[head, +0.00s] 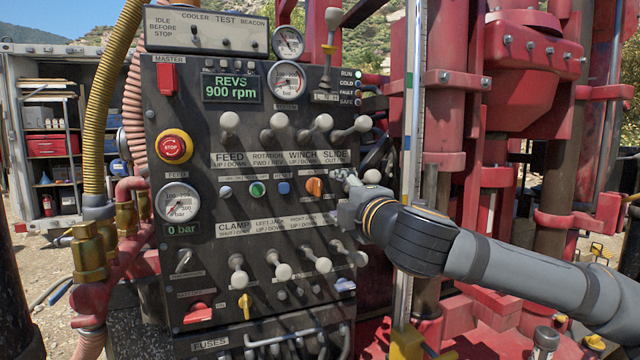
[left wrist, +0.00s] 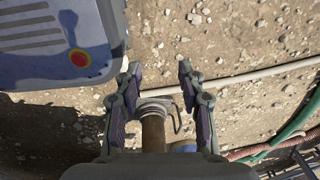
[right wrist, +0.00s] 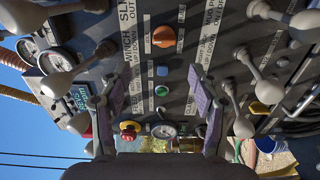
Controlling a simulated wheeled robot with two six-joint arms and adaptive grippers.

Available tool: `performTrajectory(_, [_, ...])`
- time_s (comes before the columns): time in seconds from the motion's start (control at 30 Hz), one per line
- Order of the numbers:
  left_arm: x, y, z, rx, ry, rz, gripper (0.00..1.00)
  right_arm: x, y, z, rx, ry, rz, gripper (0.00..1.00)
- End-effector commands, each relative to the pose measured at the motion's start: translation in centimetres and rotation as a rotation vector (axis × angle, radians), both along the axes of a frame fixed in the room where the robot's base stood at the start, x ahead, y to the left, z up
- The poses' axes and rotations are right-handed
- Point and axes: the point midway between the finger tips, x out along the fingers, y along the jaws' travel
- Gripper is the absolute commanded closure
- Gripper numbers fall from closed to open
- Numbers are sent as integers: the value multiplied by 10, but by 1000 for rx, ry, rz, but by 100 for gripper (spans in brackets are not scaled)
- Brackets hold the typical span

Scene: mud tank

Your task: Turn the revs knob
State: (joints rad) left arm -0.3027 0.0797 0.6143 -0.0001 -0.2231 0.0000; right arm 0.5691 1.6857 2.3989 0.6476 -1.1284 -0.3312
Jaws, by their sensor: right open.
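The control panel (head: 240,155) stands upright in the head view. Its middle row holds an orange knob (head: 314,186) with a dark surround; its label is too small to read, so I cannot confirm that it is the revs knob. A green display (head: 231,88) reads REVS 900 rpm. My right gripper (head: 349,181) is just right of the orange knob, apart from it. In the right wrist view its fingers (right wrist: 150,88) are spread and empty, with the orange knob (right wrist: 164,37) ahead, above the gap. My left gripper (left wrist: 159,68) is open and empty over gravel, outside the head view.
White ball-topped levers (head: 322,123) stick out above and below the knob row. A red stop button (head: 174,147) and a pressure gauge (head: 180,202) are at the panel's left. Red machinery (head: 520,60) stands at right. A pipe (left wrist: 152,128) lies beneath my left gripper.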

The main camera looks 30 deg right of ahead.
Motion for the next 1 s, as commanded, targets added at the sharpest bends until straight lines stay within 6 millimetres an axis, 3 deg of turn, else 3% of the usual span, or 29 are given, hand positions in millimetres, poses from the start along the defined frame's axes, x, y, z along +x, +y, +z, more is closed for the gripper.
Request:
performTrajectory(0.03, [-15, 1, 17, 2, 22, 0, 60, 8, -2, 7, 3, 9, 1, 38])
performTrajectory(0.1, [-29, 3, 33, 3, 40, 0, 60, 19, -4, 9, 5, 10, 1, 38])
performTrajectory(0.17, [-30, 3, 46, 3, 41, 0, 60, 26, -6, 11, 6, 8, 3, 38])
performTrajectory(0.4, [23, 2, 89, 1, -39, -3, 60, 49, -11, 9, 12, 0, 9, 38])
performTrajectory(0.5, [28, 2, 104, 2, -46, -2, 60, 57, -13, 8, 12, 1, 8, 38])
performTrajectory(0.63, [15, 2, 121, 1, -26, -2, 60, 65, -15, 7, 12, 4, 1, 38])
performTrajectory(0.8, [-5, 1, 128, 1, 3, -1, 60, 79, -20, 5, 11, -1, 0, 38])
performTrajectory(1.0, [-3, -1, 134, -1, 1, 0, 60, 88, -22, 2, 5, 1, 1, 38])
